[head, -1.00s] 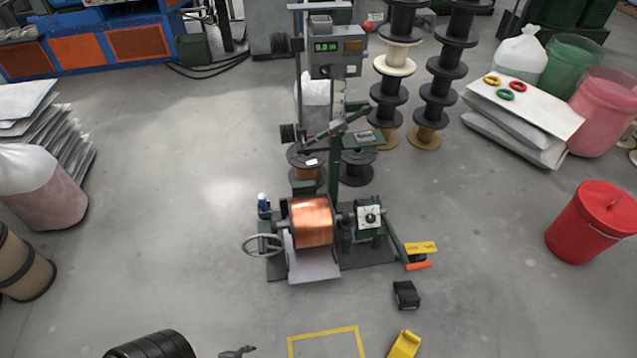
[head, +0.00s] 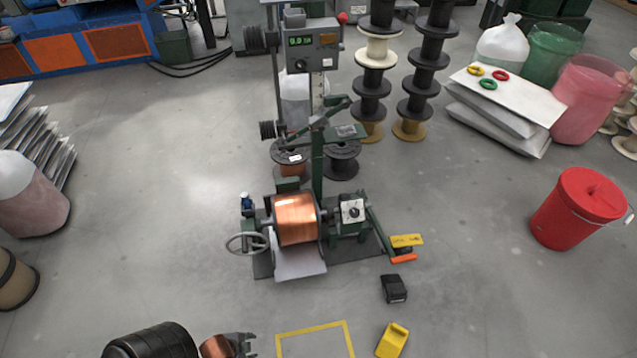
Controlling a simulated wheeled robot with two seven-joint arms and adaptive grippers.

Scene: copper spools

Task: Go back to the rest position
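My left gripper (head: 249,346) shows at the bottom edge, left of the yellow floor frame. Its fingers look spread apart, with nothing seen between them. The winding machine (head: 349,211) stands in the middle of the floor with a copper-wound spool (head: 296,219) mounted on it. My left gripper is in front of the machine and apart from it. My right gripper is not in the picture.
A yellow floor frame (head: 318,327), a yellow block (head: 392,340) and a black box (head: 394,289) lie in front of the machine. A red bucket (head: 577,212) stands at right. Stacked spools (head: 372,82) stand behind.

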